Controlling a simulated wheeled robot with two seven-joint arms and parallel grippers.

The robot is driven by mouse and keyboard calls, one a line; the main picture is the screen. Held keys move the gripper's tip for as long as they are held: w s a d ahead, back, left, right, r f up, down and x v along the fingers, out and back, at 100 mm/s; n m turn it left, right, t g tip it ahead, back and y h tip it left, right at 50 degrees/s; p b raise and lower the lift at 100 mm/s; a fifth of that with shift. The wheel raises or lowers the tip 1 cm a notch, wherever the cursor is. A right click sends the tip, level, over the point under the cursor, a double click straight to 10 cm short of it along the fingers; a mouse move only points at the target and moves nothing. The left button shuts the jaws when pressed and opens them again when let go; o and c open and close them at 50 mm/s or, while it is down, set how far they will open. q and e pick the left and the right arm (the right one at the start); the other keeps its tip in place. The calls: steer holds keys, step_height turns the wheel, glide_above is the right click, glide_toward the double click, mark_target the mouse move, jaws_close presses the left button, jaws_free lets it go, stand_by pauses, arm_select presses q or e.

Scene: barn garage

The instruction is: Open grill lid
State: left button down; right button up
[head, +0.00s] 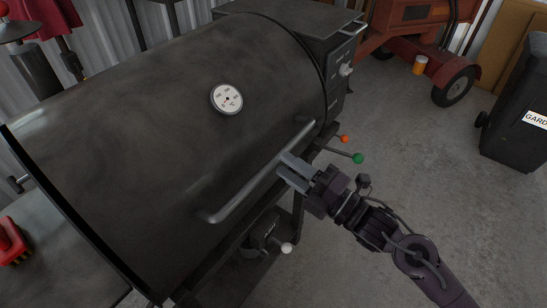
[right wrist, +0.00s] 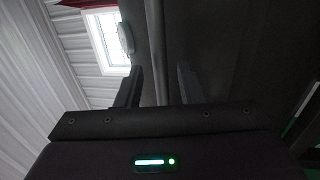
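The dark grill lid (head: 165,115) fills the left half of the head view and is down, with a round gauge (head: 226,98) on its front. A grey bar handle (head: 250,182) runs along the lid's lower front. My right gripper (head: 285,170) is at the handle's middle. In the right wrist view its two fingers (right wrist: 159,88) are apart, and the handle bar (right wrist: 154,45) runs up between them. I cannot tell whether either finger touches it. My left gripper is out of view.
A dark box with knobs (head: 290,32) adjoins the grill's far end. Levers with a green knob (head: 358,158) and an orange knob (head: 344,139) stick out near my right gripper. A dark bin (head: 518,100) stands at right. The concrete floor (head: 420,135) between is clear.

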mark_target(276, 156)
steer(key=shift+x, duration=1.9)
jaws_close()
